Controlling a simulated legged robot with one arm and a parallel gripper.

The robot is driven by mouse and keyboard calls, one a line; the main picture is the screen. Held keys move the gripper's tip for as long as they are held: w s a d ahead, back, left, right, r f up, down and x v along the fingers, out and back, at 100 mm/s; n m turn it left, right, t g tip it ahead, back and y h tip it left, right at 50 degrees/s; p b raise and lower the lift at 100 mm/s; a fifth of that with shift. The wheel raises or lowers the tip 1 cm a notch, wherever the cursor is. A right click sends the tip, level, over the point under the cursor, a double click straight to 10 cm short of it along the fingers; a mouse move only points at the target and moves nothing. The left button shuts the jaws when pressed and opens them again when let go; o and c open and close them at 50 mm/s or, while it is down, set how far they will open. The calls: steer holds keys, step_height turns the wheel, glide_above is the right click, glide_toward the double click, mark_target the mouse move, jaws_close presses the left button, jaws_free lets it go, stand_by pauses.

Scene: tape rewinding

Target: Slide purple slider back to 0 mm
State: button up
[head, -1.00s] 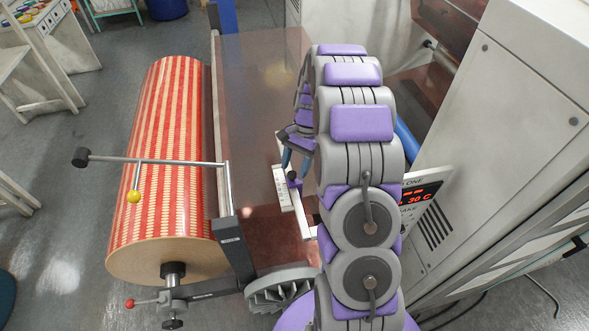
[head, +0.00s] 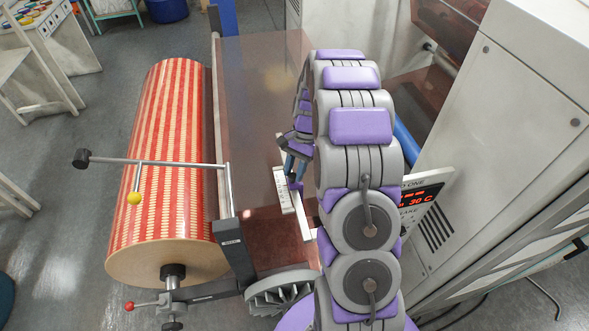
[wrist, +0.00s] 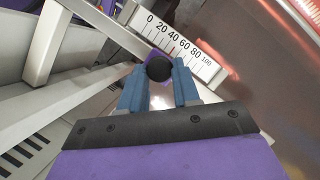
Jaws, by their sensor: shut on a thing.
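The purple slider (wrist: 149,53) with its black round knob (wrist: 159,69) sits beside a white scale (wrist: 181,45) marked 0 to 100. It appears roughly beside the middle marks, but the exact reading is unclear. My gripper (wrist: 159,76) has its blue fingers on either side of the knob and is shut on it. In the head view, the slider (head: 295,186) shows as a small purple piece by the white scale (head: 283,190), just below my gripper (head: 294,178). My arm hides part of that area.
A red-and-cream striped roll (head: 165,150) stands at left, with a metal bar (head: 150,162) across it. A translucent brown sheet (head: 255,110) lies behind the scale. A grey cabinet (head: 500,130) and a display panel (head: 421,200) stand close on the right.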

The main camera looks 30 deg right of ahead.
jaws_close()
steer(key=shift+s+a+p, duration=0.2)
steer(key=shift+s+a, duration=0.05)
steer(key=shift+s, duration=0.55)
steer(key=shift+s+a+p, duration=0.25)
steer(key=shift+s, duration=0.55)
steer(key=shift+s+a+p, duration=0.2)
steer(key=shift+s+a, duration=0.05)
steer(key=shift+s, duration=0.55)
steer(key=o, duration=1)
jaws_free()
steer(key=shift+a, duration=0.1)
steer(key=p+v, duration=0.3)
steer(key=v, duration=1.4)
steer(key=shift+w+r, duration=0.15)
